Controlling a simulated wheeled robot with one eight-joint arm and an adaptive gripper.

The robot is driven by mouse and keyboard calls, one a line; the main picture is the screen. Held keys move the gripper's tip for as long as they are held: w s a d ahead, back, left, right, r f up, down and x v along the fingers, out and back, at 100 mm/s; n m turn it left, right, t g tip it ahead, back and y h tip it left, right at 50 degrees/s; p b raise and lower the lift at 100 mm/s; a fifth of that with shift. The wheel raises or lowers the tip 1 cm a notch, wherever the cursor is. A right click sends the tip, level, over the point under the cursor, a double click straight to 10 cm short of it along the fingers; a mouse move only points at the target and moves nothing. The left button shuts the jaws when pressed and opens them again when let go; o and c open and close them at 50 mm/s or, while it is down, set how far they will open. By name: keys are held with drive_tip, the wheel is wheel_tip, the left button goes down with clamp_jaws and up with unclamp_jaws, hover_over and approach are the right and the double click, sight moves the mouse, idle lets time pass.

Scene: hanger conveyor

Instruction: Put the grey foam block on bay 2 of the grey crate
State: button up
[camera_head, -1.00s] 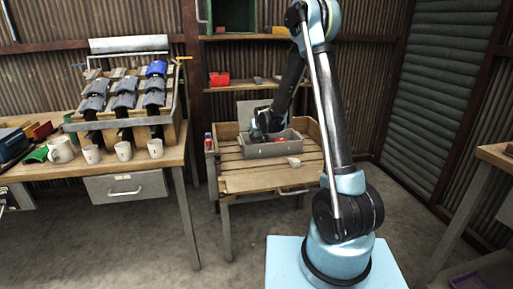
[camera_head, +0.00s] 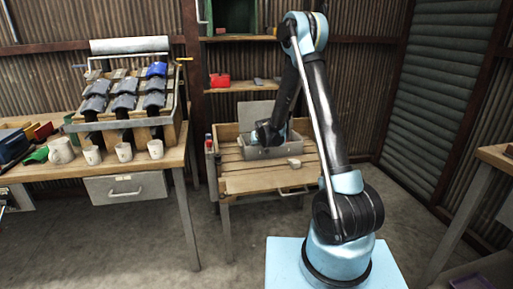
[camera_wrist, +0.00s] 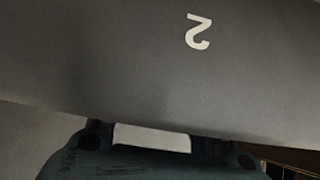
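The grey crate (camera_head: 277,152) stands on the slatted wooden table, with my gripper (camera_head: 268,136) down at its left part. My gripper (camera_wrist: 150,150) lies along the bottom edge there, close to this panel. A pale patch shows between its dark parts; I cannot tell whether it is a held block or a gap. I cannot make out the grey foam block for certain. The finger opening is not clear.
The wooden table (camera_head: 265,182) has bare slats in front of the crate, with a small pale cup (camera_head: 294,163) close to it. A bottle with a red cap (camera_head: 208,141) is at its left edge. A bench (camera_head: 100,170) with mugs and a rack stands left.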

drive_tip(key=o, duration=0.3)
drive_tip(key=v, duration=1.2)
drive_tip(key=shift+r, duration=0.1)
drive_tip(key=s+d+r+m+g+h, duration=0.15)
drive_tip(key=s+d+r, duration=0.25)
drive_tip(key=s+d, duration=0.55)
drive_tip(key=s+d+r+g+h, duration=0.15)
drive_tip(key=s+d+r, duration=0.25)
drive_tip(key=s+d, duration=0.6)
drive_tip(key=s+d+f+g, duration=0.1)
drive_tip(key=s+d+f, duration=0.1)
drive_tip(key=s, duration=1)
drive_tip(key=s+d+f+m+g, duration=0.1)
drive_tip(key=s+d+f+g, duration=0.1)
drive_tip(key=s, duration=1.1)
drive_tip(key=shift+d+f+y, duration=0.3)
drive_tip(key=shift+d+f, duration=0.25)
drive_tip(key=shift+d, duration=0.3)
